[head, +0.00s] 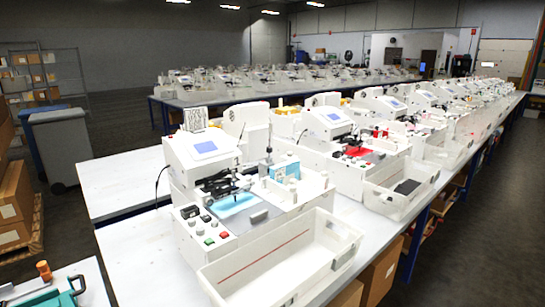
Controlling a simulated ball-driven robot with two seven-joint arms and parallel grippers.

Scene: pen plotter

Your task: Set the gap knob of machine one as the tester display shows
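The nearest white plotter machine (178,165) stands at the front end of the long white table. Its tilted top carries a pale blue screen (205,147), too small to read. A black pen carriage (222,186) sits over a light blue sheet (234,203). The front panel holds a small black box (189,212), a green button (209,241), a red button (223,235) and small dark controls. I cannot tell which is the gap knob, how it is set, or which item is the tester display. No machine number is readable. Neither gripper is in view.
An empty white bin (340,246) with a red line stands before the machine. A second machine (325,122) with a red sheet stands behind to the right. A side table (95,284) with a teal tool (70,292) is lower left. The aisle (470,215) at right is clear.

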